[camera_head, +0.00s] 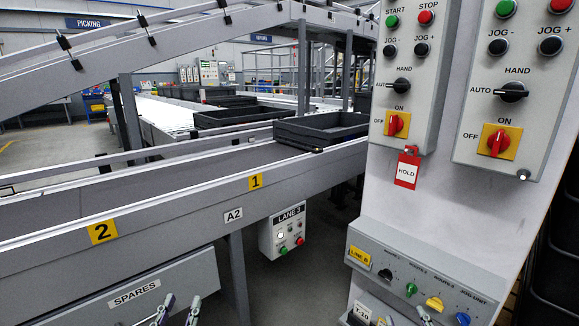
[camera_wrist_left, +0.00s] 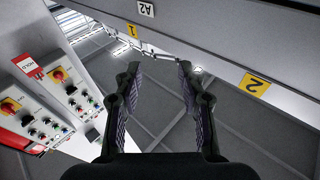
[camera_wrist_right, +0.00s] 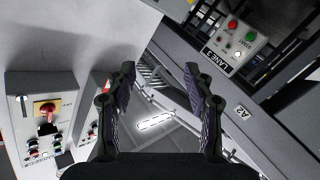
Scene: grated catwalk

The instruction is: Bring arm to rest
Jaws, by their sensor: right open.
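My left gripper (camera_head: 178,313) shows only its fingertips at the bottom edge of the head view, in front of the box labelled SPARES. In the left wrist view its two dark fingers (camera_wrist_left: 158,68) stand apart with nothing between them. My right gripper (camera_head: 405,319) shows only its fingertips at the bottom edge of the head view, below the panel with small knobs. In the right wrist view its fingers (camera_wrist_right: 160,69) are wide apart and empty. Most of both arms is out of the head view.
A grey conveyor (camera_head: 190,215) crosses from left to back, with black trays (camera_head: 325,128) farther along. The LANE 3 box (camera_head: 283,232) hangs below it. At the right, two switch boxes (camera_head: 410,70) and a knob panel (camera_head: 425,275) stand close, with a red HOLD tag (camera_head: 407,171).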

